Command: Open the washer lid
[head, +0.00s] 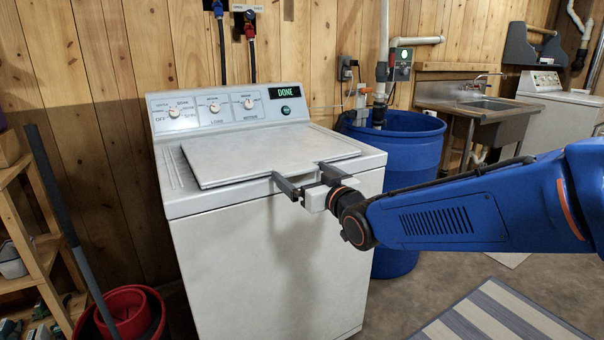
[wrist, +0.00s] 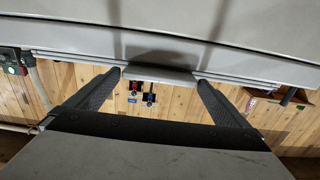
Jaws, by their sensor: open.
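The white washer (head: 270,250) stands against the wood wall, and its display (head: 285,90) reads DONE. Its lid (head: 260,150) lies flat and shut on the top. My gripper (head: 300,171) is at the lid's front edge, coming in from the right, with its fingers spread. In the wrist view my gripper (wrist: 160,78) has one dark finger on each side of a short grey tab (wrist: 160,74) at the lid's edge. The fingers look apart from the tab, with gaps on both sides. Whether a fingertip touches the lid is unclear.
The control panel (head: 225,107) with knobs rises behind the lid. A blue barrel (head: 405,150) stands close to the washer's right, partly behind my arm. A wooden shelf (head: 35,250) and a red bucket (head: 125,310) are at the left. Open floor lies to the right.

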